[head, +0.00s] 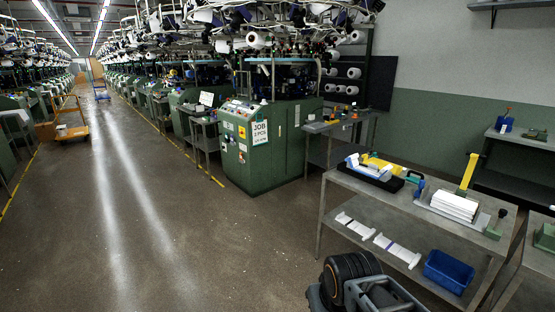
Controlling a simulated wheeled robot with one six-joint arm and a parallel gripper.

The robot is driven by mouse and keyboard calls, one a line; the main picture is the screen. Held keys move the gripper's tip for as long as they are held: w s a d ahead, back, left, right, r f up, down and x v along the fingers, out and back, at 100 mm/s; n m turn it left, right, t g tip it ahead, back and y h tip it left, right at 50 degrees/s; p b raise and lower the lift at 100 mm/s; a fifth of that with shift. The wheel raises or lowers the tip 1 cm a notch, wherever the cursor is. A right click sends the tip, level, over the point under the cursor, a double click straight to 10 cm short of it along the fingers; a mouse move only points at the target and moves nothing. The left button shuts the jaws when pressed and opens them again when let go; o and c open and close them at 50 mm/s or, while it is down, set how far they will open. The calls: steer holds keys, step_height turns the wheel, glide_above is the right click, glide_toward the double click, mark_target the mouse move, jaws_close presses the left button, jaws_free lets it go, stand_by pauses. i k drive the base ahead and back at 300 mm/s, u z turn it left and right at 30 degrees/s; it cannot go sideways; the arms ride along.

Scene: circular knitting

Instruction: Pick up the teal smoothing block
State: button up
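A small teal-blue piece (418,189) stands on the near workbench (345,183), just right of a dark tray with a white and blue item and a yellow tool. It looks like the teal smoothing block, but it is too small to tell for sure. A dark green block with a black knob (494,228) stands at the bench's right end. My own dark arm parts show at the bottom centre, in front of the bench. My gripper is not in view.
A white stack with a yellow upright (455,206) sits on the bench. A blue bin (446,271) and white pieces lie on its lower shelf. A green knitting machine (262,145) stands behind.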

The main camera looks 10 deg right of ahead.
mark_target(409, 179)
steer(key=i, duration=5.7)
steer(key=z, duration=2.5)
steer(key=i, duration=3.25)
steer(key=z, duration=1.9)
steer(key=i, duration=1)
steer(key=z, duration=0.05)
